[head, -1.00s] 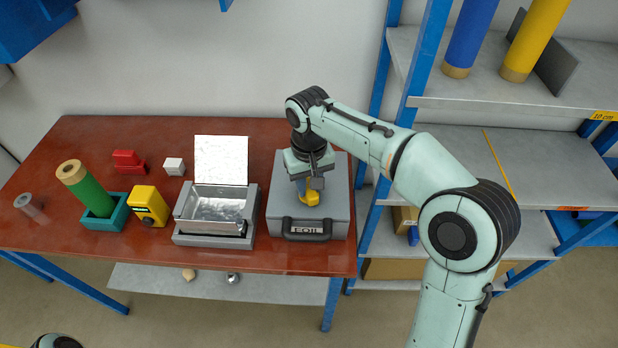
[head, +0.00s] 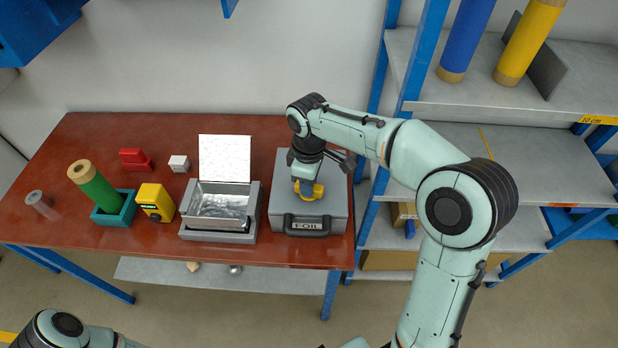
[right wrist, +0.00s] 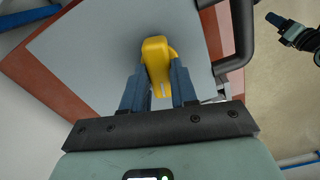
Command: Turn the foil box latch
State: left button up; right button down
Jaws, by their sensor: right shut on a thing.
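The foil box (head: 335,213) is a grey case on the right end of the red-brown table, with a dark handle marked FOIL on its front. Its yellow latch (head: 312,192) is on top; it also shows in the right wrist view (right wrist: 155,48). My right gripper (head: 306,186) reaches down over the lid. In the right wrist view its two blue fingers (right wrist: 158,88) are shut on the latch, one on each side. In that view, a dark part with a blue tip, apparently my left gripper (right wrist: 287,28), shows at the upper right, too small to read its jaws.
Left of the foil box stands an open metal box (head: 218,207) with its lid raised. Further left are a yellow device (head: 155,202), a green roll (head: 95,188) in a teal holder, and red and white blocks. A blue-framed shelf (head: 500,110) stands at the right.

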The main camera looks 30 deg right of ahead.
pick_arm(q)
jog(key=shift+w+r, duration=0.45)
pick_arm(e)
jog(key=shift+n, duration=1.3)
pick_arm(q)
jog(key=shift+p, duration=0.3)
pick_arm(e)
jog(key=shift+n, duration=0.3)
jog(key=c, duration=0.9)
grip_release()
pick_arm(q)
jog(key=w+r+p, duration=0.2)
jog(key=w+r, duration=0.1)
pick_arm(e)
notch_tip(320, 180, up, 14)
jog(key=shift+f, duration=0.25)
jog(key=shift+f, duration=0.1)
